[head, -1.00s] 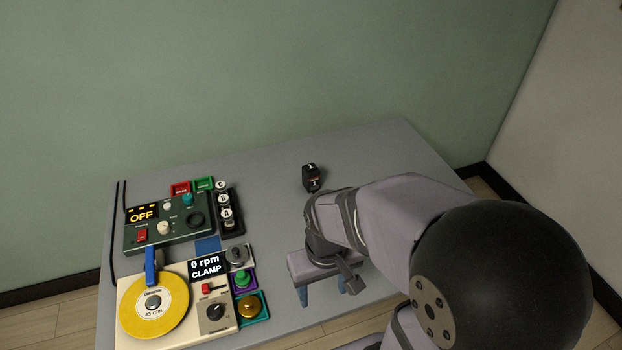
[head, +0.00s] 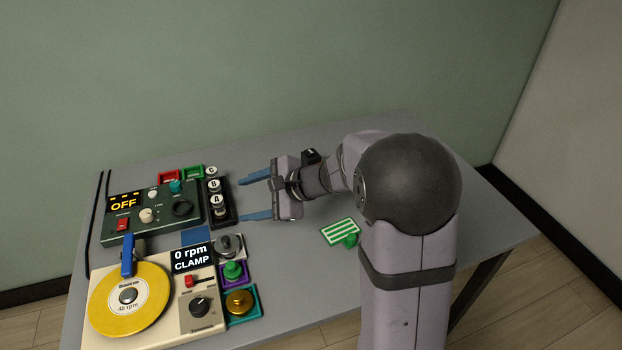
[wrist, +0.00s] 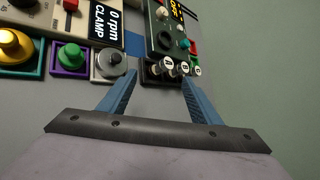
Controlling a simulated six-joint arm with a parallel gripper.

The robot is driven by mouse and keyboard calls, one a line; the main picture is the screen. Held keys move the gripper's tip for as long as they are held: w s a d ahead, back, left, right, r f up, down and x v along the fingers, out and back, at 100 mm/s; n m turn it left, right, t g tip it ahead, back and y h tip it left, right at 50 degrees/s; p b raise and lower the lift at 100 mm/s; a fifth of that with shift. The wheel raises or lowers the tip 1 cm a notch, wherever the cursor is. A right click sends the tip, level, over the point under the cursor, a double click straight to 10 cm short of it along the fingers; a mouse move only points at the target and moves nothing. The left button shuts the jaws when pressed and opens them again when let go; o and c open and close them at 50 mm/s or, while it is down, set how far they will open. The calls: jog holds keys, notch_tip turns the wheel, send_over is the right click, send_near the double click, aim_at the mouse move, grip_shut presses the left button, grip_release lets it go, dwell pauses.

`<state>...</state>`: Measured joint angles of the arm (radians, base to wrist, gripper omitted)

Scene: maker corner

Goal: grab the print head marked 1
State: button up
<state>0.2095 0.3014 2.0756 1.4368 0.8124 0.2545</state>
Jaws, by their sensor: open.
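The print head marked 1 (head: 310,155) is a small black block on the grey table, behind my wrist in the head view. My arm hides its lower part, and it is not in the wrist view. My gripper (head: 248,197) is open and empty, with its blue fingers pointing left, away from the print head. In the wrist view the open fingers (wrist: 159,80) point toward a dark rack (wrist: 150,78) of nozzles marked A, B and C, apart from it.
A green control box (head: 150,212) reading OFF and a cream turntable unit (head: 190,335) with a yellow disc fill the table's left side. Knobs in coloured trays (head: 242,318) stand beside it. A green striped pad (head: 340,231) lies near my arm. The back right table is clear.

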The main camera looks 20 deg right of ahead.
aim_at(310, 152)
jog(key=w+d+m+t+h+b, duration=0.2)
jog(key=w+d+m+t, duration=0.1)
jog(key=w+d+m, duration=0.2)
jog(key=w+d+m+t+h+b, duration=0.2)
jog(key=w+d+m, duration=0.3)
jog(key=d, duration=0.3)
jog(key=w+d+m+t+h+b, duration=0.2)
jog(key=w+d+m+t+b, duration=0.2)
jog(key=w+d+m+t, duration=0.1)
jog(key=shift+w+d+f+m, duration=0.15)
jog(key=shift+w+d+m, duration=0.35)
jog(key=shift+w+d, duration=0.65)
jog(key=shift+w+d+m, duration=0.25)
jog(key=shift+d+m, duration=0.1)
jog(key=shift+m, duration=0.05)
jog(key=shift+f, duration=1.3)
notch_tip(310, 152, down, 4)
jog(key=shift+w+a+f, duration=0.1)
jog(key=shift+f, duration=0.15)
jog(key=shift+w+r, duration=0.15)
jog(key=shift+w, duration=0.4)
jog(key=shift+w+a, duration=0.15)
jog(key=shift+w, duration=0.65)
